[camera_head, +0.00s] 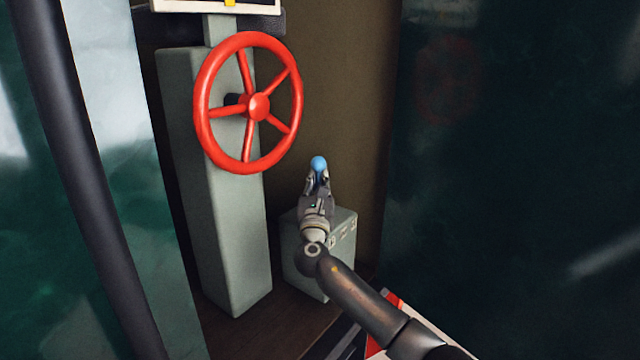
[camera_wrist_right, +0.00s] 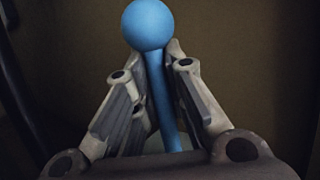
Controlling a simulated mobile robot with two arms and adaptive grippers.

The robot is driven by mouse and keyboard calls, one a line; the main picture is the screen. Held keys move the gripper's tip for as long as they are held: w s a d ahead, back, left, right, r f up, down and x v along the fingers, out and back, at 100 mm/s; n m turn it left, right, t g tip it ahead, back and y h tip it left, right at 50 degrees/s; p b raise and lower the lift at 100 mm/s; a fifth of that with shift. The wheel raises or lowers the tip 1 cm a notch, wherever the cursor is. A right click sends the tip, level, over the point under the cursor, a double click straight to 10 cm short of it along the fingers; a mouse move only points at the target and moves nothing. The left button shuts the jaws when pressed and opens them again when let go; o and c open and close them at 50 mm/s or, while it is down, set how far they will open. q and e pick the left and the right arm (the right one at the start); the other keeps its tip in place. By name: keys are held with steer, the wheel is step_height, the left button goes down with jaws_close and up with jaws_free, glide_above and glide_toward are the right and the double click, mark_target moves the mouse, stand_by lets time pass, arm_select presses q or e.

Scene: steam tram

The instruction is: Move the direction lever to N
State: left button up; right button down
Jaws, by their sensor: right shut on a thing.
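The direction lever is a blue rod with a round blue knob (camera_head: 319,162) above a grey-green box (camera_head: 305,272). The knob also shows large at the top of the right wrist view (camera_wrist_right: 148,25), with the blue shaft running down from it. My right gripper (camera_head: 318,182) is shut on the lever just below the knob, its fingers on both sides of the shaft. The lower shaft is hidden behind the gripper. The markings on the box's side are too small to read, so I cannot tell which letter the lever points at. My left gripper is not in view.
A red handwheel (camera_head: 257,106) on a tall grey-green pillar (camera_head: 232,230) stands to the left of the box, close to my right gripper. A dark pole (camera_head: 85,165) runs down the left side. A dark panel (camera_head: 500,180) fills the right.

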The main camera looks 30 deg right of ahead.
steer(key=shift+d+r, duration=0.1)
steer(key=shift+r, duration=0.6)
steer(key=c, duration=1.5)
jaws_free()
steer(key=shift+o, duration=0.2)
steer(key=shift+s+a, duration=0.2)
steer(key=shift+s, duration=0.05)
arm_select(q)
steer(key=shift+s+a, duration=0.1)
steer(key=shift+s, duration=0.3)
arm_select(e)
steer(key=shift+f, duration=0.1)
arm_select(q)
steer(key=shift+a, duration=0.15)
arm_select(e)
steer(key=shift+f, duration=0.2)
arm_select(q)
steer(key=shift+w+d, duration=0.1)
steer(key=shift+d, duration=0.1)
arm_select(e)
steer(key=v, duration=1.2)
